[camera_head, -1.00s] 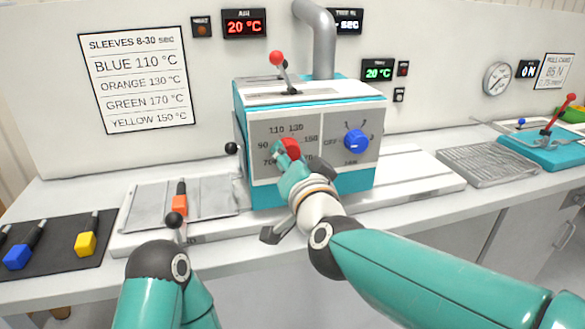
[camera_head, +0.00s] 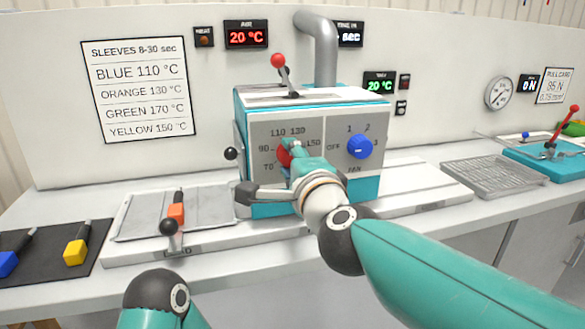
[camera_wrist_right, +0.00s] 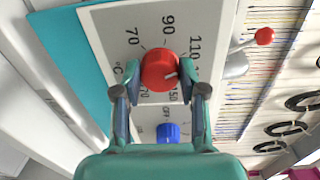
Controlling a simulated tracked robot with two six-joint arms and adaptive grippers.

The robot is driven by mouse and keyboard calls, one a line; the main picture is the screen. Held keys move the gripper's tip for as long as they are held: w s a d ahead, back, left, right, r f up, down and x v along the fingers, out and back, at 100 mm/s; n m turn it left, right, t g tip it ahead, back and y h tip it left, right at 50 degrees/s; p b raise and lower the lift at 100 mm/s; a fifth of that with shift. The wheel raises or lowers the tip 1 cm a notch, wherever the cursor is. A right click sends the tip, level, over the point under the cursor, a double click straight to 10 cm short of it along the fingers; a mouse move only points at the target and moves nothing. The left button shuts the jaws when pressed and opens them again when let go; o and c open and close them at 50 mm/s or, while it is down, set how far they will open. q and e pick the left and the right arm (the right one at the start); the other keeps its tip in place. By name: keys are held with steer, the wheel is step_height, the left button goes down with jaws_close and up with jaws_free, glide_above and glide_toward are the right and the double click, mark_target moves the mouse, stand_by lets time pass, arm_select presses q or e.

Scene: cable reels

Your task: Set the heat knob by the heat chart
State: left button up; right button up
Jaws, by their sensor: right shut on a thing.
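The red heat knob (camera_head: 284,154) is on the front of the teal and white heater box (camera_head: 262,186). My right gripper (camera_head: 293,153) is shut on it. In the right wrist view the knob (camera_wrist_right: 158,68) sits between the fingertips (camera_wrist_right: 160,90). Its pale mark points between 110 and 150, where a finger hides part of the dial. The heat chart (camera_head: 138,90) on the wall reads blue 110, orange 130, green 170 and yellow 150 °C. An orange-ended tool (camera_head: 176,214) lies on the left metal tray. My left gripper is out of view.
The blue fan knob (camera_head: 360,147) is right of the heat knob. Red AIR (camera_head: 246,34) and green (camera_head: 380,86) displays both read 20 °C. Blue (camera_head: 8,264) and yellow (camera_head: 75,252) pieces lie on a black mat at left. A wire rack (camera_head: 490,176) stands at right.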

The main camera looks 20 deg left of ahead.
steer(key=shift+w+d+f+m+b, duration=0.15)
steer(key=shift+m+b, duration=0.7)
steer(key=shift+m, duration=1.4)
steer(key=shift+w+d+f+m+b, duration=0.1)
steer(key=shift+m+b, duration=0.7)
steer(key=shift+m, duration=1.45)
steer(key=o, duration=1.1)
steer(key=shift+w, duration=0.1)
steer(key=shift+o, duration=0.2)
steer(key=shift+r, duration=0.2)
steer(key=shift+s, duration=0.2)
steer(key=v, duration=1.1)
steer(key=shift+s+d+f, duration=0.15)
steer(key=shift+s+d, duration=0.15)
